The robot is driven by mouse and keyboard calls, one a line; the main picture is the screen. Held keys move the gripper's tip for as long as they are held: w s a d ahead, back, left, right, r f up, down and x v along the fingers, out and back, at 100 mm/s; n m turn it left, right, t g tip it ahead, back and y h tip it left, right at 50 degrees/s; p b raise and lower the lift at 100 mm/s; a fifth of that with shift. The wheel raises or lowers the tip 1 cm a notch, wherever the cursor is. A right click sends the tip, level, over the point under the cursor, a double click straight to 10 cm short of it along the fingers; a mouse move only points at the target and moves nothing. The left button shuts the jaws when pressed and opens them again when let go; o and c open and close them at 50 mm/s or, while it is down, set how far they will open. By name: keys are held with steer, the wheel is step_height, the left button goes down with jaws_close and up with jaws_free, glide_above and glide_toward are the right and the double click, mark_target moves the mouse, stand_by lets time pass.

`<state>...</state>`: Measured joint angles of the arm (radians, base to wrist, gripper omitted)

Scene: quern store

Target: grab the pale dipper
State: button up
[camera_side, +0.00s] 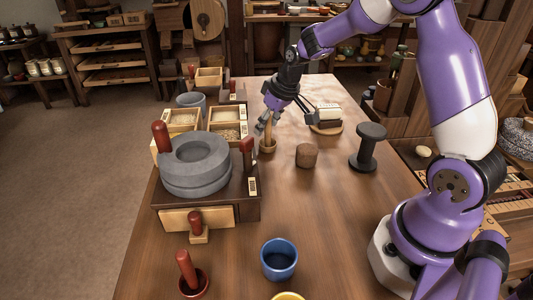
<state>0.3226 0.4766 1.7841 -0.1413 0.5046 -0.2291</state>
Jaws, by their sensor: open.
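The pale dipper (268,145) is a light wooden cup with an upright handle. It stands on the wooden table past the middle, just right of the stone mill. My gripper (286,122) reaches down from the upper right with its fingers spread. One finger is close to the dipper's handle and partly covers its top; the other is out to the right. I cannot tell whether the near finger touches the handle. The gripper holds nothing.
The grey stone quern (194,170) with red handles stands left of the dipper. A brown cork-like cylinder (307,156), a dark spool (369,148) and a board with a pale block (327,115) stand to the right. A blue cup (279,260) is at the front.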

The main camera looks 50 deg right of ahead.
jaws_close()
